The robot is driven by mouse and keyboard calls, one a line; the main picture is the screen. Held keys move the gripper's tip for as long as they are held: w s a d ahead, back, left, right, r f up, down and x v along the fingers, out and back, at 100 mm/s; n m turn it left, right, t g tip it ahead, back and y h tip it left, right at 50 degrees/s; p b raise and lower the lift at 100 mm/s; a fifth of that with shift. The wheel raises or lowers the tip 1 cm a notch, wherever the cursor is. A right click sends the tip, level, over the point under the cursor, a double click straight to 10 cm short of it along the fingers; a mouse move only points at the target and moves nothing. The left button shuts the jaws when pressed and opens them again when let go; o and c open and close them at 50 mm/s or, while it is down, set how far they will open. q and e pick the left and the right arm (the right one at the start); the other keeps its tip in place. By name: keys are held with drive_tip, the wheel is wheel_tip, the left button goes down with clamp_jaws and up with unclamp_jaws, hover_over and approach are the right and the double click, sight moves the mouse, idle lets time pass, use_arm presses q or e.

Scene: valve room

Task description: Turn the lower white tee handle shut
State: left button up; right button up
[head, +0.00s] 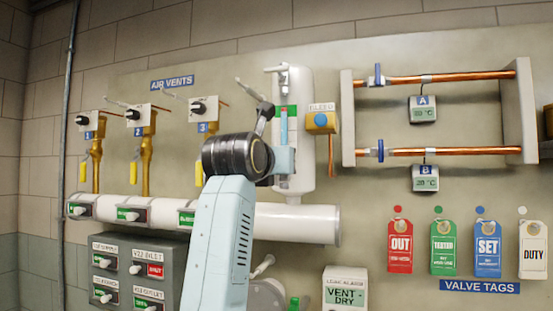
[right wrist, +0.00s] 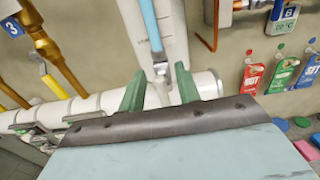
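The white vessel (head: 296,140) carries an upright blue sight tube (head: 284,127), which also shows in the right wrist view (right wrist: 152,28). An upper white tee handle (head: 277,69) sits at the tube's top. At its lower end, a small pale fitting (right wrist: 160,70), apparently the lower tee handle, shows in the right wrist view. My right gripper (right wrist: 161,83) has its green fingers apart, one on each side of this fitting; I cannot tell whether they touch it. In the head view my right wrist hides the fitting and the fingertips. My left gripper is out of view.
A horizontal white pipe (head: 265,221) runs below the vessel. A yellow-and-blue bleed valve (head: 321,122) is right of it. Brass vent valves (head: 146,150) stand left. Copper pipes (head: 440,78) and hanging tags (head: 399,245) are right. A grey switch box (head: 135,262) is lower left.

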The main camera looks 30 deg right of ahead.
drive_tip(key=shift+w+d, duration=0.15)
drive_tip(key=shift+d, duration=0.05)
clamp_jaws()
